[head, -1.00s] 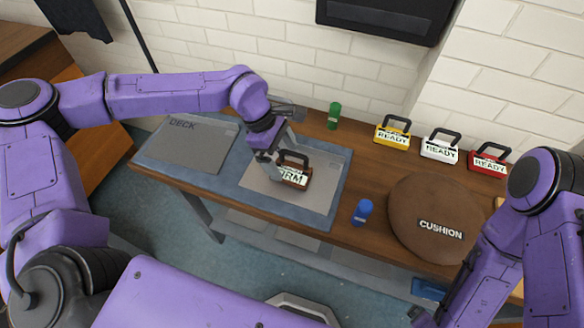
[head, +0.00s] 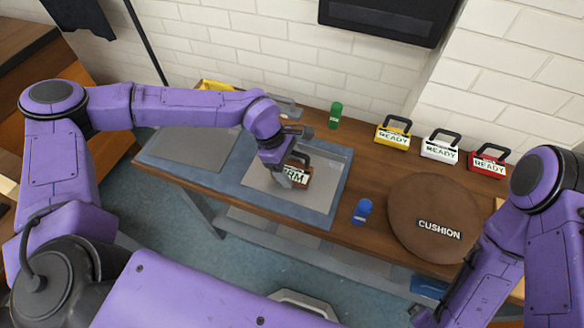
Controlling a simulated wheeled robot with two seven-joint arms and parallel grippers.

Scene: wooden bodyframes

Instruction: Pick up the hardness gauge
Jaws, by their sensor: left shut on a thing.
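A brown block with a dark handle and a white label, of which "RM" shows (head: 302,174), is at the grey panel on the table. No thing in view is marked as a hardness gauge; this block may be it. My left gripper (head: 290,178) is shut on the block from its left side and hides part of it. I cannot tell whether the block touches the panel. My right gripper is at the bottom edge, mostly cut off, and its jaws cannot be made out.
Yellow (head: 392,134), white (head: 440,148) and red (head: 488,161) handled blocks labelled "READY" stand along the back. A green cylinder (head: 335,115), a blue cylinder (head: 361,212) and a round brown cushion (head: 418,197) stand on the table (head: 377,165). The blue-grey mat (head: 338,190) frames the panel.

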